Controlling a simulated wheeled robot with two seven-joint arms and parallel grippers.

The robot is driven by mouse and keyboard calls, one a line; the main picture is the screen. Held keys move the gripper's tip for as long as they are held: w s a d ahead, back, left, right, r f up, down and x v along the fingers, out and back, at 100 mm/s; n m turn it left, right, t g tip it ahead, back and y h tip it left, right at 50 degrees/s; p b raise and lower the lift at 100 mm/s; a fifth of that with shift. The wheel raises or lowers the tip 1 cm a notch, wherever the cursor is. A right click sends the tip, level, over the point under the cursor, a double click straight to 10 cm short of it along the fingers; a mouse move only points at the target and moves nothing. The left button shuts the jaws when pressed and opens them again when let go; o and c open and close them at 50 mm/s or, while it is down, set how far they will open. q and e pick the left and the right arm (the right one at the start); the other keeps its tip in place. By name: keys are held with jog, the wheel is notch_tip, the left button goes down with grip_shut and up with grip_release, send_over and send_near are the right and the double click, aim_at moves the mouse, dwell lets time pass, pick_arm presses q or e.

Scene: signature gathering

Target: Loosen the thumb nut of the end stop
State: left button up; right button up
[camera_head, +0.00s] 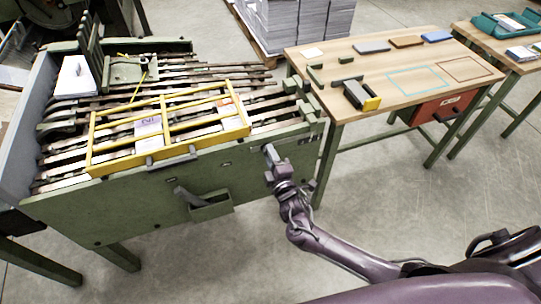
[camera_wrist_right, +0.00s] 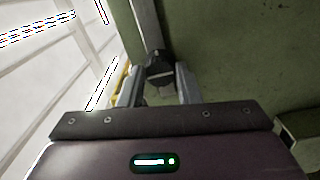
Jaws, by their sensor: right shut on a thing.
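My right gripper (camera_head: 270,154) reaches the right end of the green machine's front panel (camera_head: 130,205). In the right wrist view its two grey fingers (camera_wrist_right: 160,88) are shut on a dark round knob, which looks like the thumb nut (camera_wrist_right: 159,64). The nut sits at the end of a grey bar (camera_wrist_right: 146,20), seemingly part of the end stop, against the green panel. In the head view the nut is hidden by the gripper. How tight the nut is cannot be told. My left gripper is in neither view.
A yellow frame (camera_head: 164,100) lies over the slatted machine top. A small green box (camera_head: 210,206) with a lever sticks out of the front panel, left of my right gripper. A wooden table (camera_head: 385,75) with small blocks stands at the right. The floor before the machine is clear.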

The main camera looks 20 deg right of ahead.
dwell(0.4)
jog(key=o, duration=1)
jog(key=shift+c, duration=0.2)
jog(key=s, duration=0.8)
jog(key=shift+w+d, duration=0.1)
